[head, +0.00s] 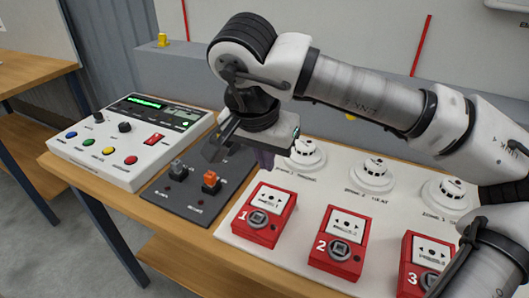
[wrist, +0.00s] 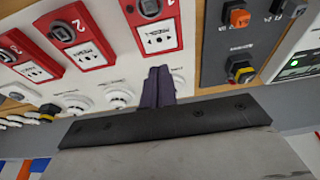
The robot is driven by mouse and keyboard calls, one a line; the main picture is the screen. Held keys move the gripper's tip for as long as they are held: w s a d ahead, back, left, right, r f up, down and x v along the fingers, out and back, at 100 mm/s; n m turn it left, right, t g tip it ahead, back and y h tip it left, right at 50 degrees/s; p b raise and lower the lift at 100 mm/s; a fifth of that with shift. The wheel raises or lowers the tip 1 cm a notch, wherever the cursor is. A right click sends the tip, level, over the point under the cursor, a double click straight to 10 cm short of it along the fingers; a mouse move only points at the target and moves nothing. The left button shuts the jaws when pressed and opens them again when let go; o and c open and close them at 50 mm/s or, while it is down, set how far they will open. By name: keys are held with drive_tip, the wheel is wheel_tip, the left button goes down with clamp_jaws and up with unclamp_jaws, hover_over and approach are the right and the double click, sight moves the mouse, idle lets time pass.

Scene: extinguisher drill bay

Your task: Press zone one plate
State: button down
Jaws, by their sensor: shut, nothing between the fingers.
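The red call point marked 1 (head: 250,228) lies on the white board, with a white plate (head: 268,199) above a dark square key part. In the wrist view the same call point (wrist: 140,50) shows upside down near the top, its white plate (wrist: 161,38) facing the camera. My gripper (head: 265,161) is above the board, just behind call point 1 in the head view. Its dark fingers (wrist: 158,84) are together and empty. In the wrist view their tips end just short of the plate's edge; I cannot tell their height above it.
Red call points 2 (head: 333,256) and 3 (head: 410,280) stand to the right. White round detectors (head: 372,175) stand behind them. A dark panel (head: 178,205) with grey and orange switches is left, beside a white control box (head: 120,172) with coloured buttons.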

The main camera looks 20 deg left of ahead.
sight(271, 198)
drive_tip(key=x, duration=0.3)
drive_tip(key=p+x, duration=0.1)
drive_tip(key=x, duration=0.2)
drive_tip(key=s+x, duration=0.1)
drive_tip(key=x, duration=0.3)
drive_tip(key=shift+s+f, duration=0.1)
drive_tip(key=shift+f, duration=0.05)
